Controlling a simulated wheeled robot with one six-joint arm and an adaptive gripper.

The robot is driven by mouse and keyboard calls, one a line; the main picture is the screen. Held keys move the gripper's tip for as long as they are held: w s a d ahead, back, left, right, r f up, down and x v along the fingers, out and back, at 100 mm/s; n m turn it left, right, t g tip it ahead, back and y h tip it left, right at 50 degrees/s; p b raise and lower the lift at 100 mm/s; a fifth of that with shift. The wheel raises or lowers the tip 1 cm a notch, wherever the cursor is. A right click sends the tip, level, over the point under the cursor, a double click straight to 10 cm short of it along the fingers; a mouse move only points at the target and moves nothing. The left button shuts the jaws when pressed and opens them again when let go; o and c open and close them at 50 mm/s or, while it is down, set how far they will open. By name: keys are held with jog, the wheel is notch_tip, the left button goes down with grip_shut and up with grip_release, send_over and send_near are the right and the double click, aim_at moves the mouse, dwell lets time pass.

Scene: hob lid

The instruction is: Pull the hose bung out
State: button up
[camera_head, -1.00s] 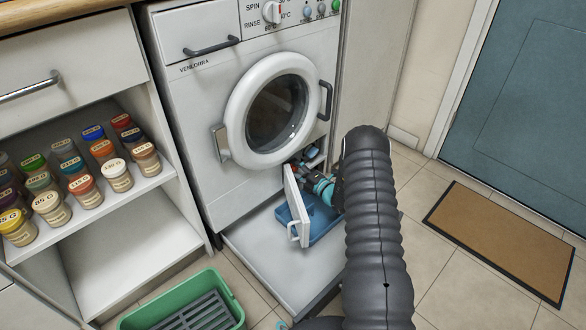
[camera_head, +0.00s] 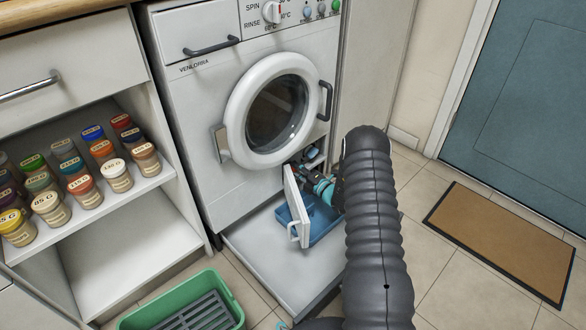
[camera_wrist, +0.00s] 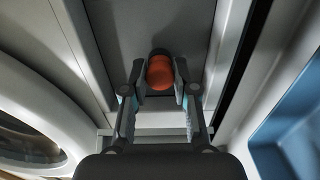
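The hose bung (camera_wrist: 160,73) is an orange-red rounded plug in the middle of the wrist view, with a dark piece just behind it. My gripper (camera_wrist: 160,80) has one finger on each side of the bung, and the pads appear to touch it. In the head view my gripper (camera_head: 322,186) reaches into the low opening of the washing machine (camera_head: 196,126), beside the open white flap (camera_head: 297,207). The bung is hidden or too small to make out there.
A blue tray (camera_head: 325,228) lies under the opening, and also shows at the right of the wrist view (camera_wrist: 290,130). The round door (camera_head: 232,115) is just above. A green crate (camera_head: 234,306) stands on the floor at front left.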

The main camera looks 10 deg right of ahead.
grip_shut()
jog(key=shift+d, duration=0.1)
jog(key=shift+p+v, duration=0.65)
jog(key=shift+v, duration=2.25)
jog(key=shift+s, duration=0.1)
